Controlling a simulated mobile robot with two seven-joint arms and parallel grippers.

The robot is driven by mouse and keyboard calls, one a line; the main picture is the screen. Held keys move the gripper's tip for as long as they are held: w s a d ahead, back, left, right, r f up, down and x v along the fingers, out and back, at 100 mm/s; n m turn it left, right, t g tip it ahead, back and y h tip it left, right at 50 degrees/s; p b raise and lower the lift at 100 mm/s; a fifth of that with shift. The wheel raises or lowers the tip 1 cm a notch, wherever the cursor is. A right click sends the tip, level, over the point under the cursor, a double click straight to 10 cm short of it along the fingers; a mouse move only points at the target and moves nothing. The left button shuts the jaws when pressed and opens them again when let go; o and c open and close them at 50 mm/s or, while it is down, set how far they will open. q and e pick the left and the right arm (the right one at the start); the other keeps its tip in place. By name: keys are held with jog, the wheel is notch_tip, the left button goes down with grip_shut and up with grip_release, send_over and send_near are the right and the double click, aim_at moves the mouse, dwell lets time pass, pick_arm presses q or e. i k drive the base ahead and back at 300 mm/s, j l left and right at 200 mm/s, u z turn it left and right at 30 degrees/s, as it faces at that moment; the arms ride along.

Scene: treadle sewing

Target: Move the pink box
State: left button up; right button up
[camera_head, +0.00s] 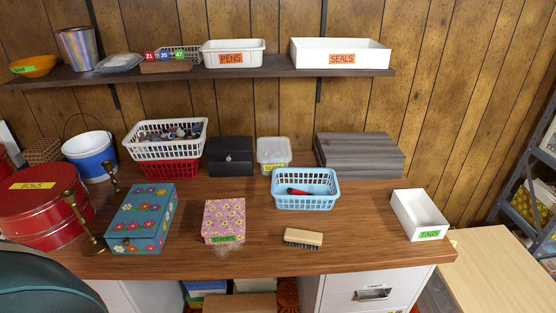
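The pink box (223,220) sits on the wooden desk (350,245), a little left of the middle and near the front edge. It has a yellow flower pattern and a green label on its front side. A blurry, whitish patch lies just below its front, at the desk edge; I cannot tell what it is. Neither of my grippers shows in the head view.
A teal flowered box (142,218) and brass candlesticks (84,225) stand to the left. A wooden brush (303,238) lies to the right, with a blue basket (305,188) behind it. A white tray (418,215) stands at the right end. Desk between brush and tray is clear.

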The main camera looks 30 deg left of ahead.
aim_at(224, 221)
jog(key=u, duration=1.3)
